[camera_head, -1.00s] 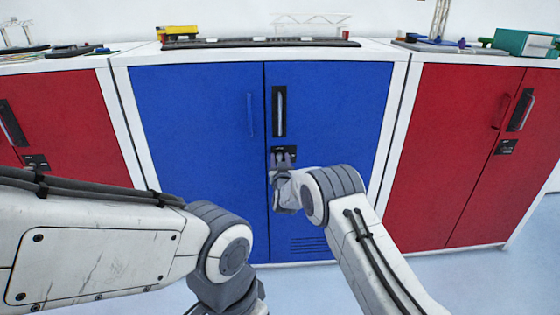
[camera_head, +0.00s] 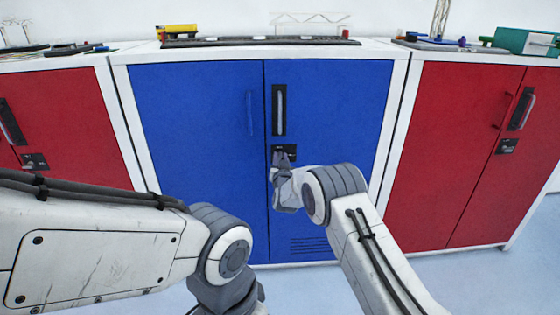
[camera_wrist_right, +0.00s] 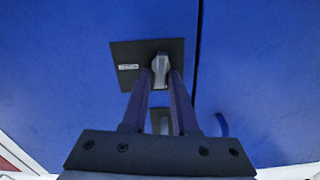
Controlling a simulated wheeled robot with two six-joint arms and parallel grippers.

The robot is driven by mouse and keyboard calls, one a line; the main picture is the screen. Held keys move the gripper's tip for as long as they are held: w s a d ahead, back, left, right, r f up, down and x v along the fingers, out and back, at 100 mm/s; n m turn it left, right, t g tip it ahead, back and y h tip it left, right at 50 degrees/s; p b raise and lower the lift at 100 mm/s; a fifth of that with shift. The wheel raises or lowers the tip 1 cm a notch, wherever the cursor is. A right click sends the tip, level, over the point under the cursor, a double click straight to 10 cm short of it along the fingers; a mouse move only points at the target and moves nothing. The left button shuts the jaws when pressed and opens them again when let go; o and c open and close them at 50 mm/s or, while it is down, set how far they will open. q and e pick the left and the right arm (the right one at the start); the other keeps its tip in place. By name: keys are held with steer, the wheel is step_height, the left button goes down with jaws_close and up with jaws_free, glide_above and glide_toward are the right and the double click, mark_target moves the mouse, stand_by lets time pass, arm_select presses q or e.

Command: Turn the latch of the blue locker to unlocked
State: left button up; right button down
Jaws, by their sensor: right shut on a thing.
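The blue locker (camera_head: 195,160) stands in the middle of the head view with both doors shut. Its dark latch plate (camera_head: 291,150) is on the right door, below the black handle. My right gripper (camera_head: 282,160) is at the latch plate and partly covers it. In the right wrist view, the fingers of my right gripper (camera_wrist_right: 160,83) are shut on the small grey latch knob (camera_wrist_right: 160,66), one on each side. The latch plate (camera_wrist_right: 125,55) looks slightly tilted there. A small label on the plate is too small to read. My left gripper is out of view.
A red locker (camera_head: 450,160) stands on the right and another red locker (camera_head: 70,130) on the left. The black handle (camera_head: 279,110) is just above the latch. Models and a dark rail (camera_head: 255,42) lie on the locker tops.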

steer(key=shift+d+f+m+b, duration=0.15)
steer(key=shift+f+m+b, duration=0.05)
steer(key=shift+m+b, duration=2.2)
steer(key=shift+d+f+m+b, duration=0.2)
steer(key=shift+m+b, duration=1.6)
steer(key=shift+m, duration=1.2)
steer(key=shift+d+f+m+b, duration=0.15)
steer(key=shift+m+b, duration=1.95)
steer(key=shift+m, duration=0.6)
steer(key=c, duration=0.9)
jaws_free()
steer(key=s, duration=0.3)
steer(key=s+p, duration=0.1)
steer(key=s, duration=0.3)
steer(key=s+p, duration=0.1)
steer(key=s, duration=0.2)
steer(key=shift+s+d, duration=0.2)
steer(key=shift+d, duration=0.1)
